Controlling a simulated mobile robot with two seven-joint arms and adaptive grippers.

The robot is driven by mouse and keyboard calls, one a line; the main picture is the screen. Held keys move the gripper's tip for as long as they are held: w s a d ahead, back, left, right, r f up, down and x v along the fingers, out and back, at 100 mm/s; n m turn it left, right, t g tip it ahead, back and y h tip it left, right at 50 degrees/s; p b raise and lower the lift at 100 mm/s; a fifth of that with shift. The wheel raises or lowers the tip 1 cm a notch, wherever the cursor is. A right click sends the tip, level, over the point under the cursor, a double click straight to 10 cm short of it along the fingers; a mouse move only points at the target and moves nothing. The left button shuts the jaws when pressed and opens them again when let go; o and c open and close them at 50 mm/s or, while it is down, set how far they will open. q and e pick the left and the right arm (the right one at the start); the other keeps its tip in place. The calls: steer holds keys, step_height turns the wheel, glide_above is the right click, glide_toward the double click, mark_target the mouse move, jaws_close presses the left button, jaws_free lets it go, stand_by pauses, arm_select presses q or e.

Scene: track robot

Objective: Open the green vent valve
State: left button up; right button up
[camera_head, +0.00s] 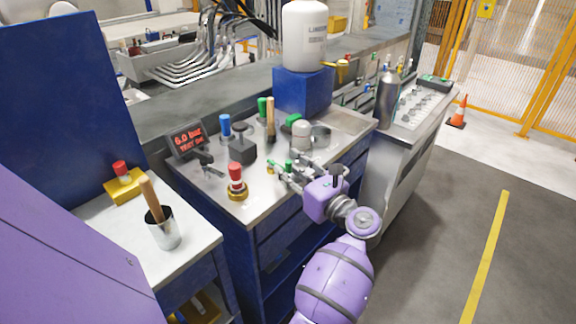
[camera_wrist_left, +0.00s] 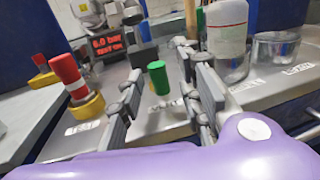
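A short green knob (camera_head: 289,163), which looks like the vent valve, stands near the front edge of the steel bench. It also shows in the left wrist view (camera_wrist_left: 158,78), upright between my finger pads. A small label lies on the bench beside it, too blurred to read. My left gripper (camera_head: 284,168) is open, its two fingers on either side of the knob. In the left wrist view a gap shows between the knob and each finger, so I cannot see contact. My right gripper is not in view.
A red-and-white handle on a yellow base (camera_head: 237,183) stands left of the gripper. A pressure display (camera_head: 187,139) reads 6.0 bar. Other handles, a white-topped cylinder (camera_wrist_left: 228,40) and a clear jar (camera_wrist_left: 274,55) stand close by.

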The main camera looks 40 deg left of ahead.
arm_select(q)
steer(key=shift+w+a, duration=0.15)
steer(key=shift+a, duration=0.3)
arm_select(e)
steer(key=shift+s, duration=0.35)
arm_select(q)
steer(key=shift+c, duration=0.5)
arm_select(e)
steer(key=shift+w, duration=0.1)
arm_select(q)
jaws_close()
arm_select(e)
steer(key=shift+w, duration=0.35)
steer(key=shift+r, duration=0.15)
